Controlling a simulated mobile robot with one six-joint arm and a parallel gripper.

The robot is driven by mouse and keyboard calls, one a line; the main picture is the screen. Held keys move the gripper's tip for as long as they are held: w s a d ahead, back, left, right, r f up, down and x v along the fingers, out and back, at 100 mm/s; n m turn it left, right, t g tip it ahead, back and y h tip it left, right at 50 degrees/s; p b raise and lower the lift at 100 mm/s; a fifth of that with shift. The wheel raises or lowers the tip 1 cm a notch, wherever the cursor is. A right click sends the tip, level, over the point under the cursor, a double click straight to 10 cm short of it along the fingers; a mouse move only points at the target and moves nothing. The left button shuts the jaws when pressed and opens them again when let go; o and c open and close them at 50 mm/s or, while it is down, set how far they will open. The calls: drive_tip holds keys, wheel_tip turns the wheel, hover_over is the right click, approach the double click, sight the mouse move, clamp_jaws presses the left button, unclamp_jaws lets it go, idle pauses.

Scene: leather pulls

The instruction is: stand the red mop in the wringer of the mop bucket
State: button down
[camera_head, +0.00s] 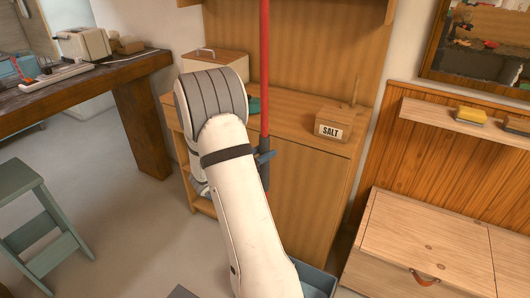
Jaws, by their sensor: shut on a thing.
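The red mop (264,70) shows as a long upright red handle, running off the top of the picture. My gripper (266,156) is shut on the handle near the cabinet front, mostly hidden behind my white arm. The mop's lower end and head are hidden by my arm. A blue container (317,281) stands on the floor at the bottom edge, partly covered by my arm. It may be the mop bucket, but no wringer can be made out.
A wooden cabinet with a salt box (334,124) stands behind the mop. A wooden bench (425,245) with a leather pull is at right. A green step stool (38,220) and a dark wooden counter (90,92) are at left, with open floor between stool and cabinet.

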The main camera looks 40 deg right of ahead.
drive_tip(key=shift+f, duration=0.25)
drive_tip(key=c, duration=1.3)
unclamp_jaws()
drive_tip(key=shift+f, duration=0.1)
drive_tip(key=shift+c, duration=0.2)
drive_tip(key=o, duration=1.3)
drive_tip(key=shift+o, duration=0.2)
drive_tip(key=shift+a, duration=0.1)
drive_tip(key=a, duration=1.2)
drive_tip(key=shift+a, duration=0.4)
drive_tip(key=shift+w, duration=0.1)
